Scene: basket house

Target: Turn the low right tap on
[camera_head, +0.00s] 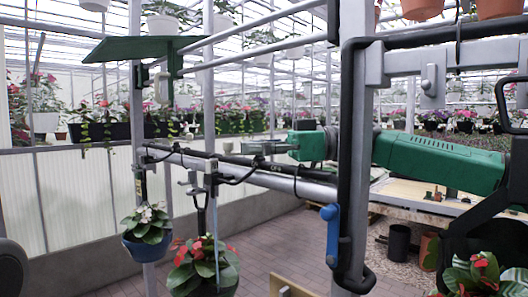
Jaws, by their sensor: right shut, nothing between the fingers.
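A blue lever handle (331,215), which looks like the low right tap, hangs down on the lower part of a grey upright post (357,120). A black hose (347,262) runs beside it and bends near the floor. My right arm comes in from the right and passes behind the post. My right gripper (256,147) is left of the post, above and left of the blue handle and apart from it in the picture. It points left, shut and empty. My left gripper is not in view.
A grey horizontal pipe (270,178) with black cables runs below the right gripper. Hanging pots, one blue (148,247) and one with red flowers (205,262), are at lower left. A table (420,199) stands behind the post. Paved floor shows between.

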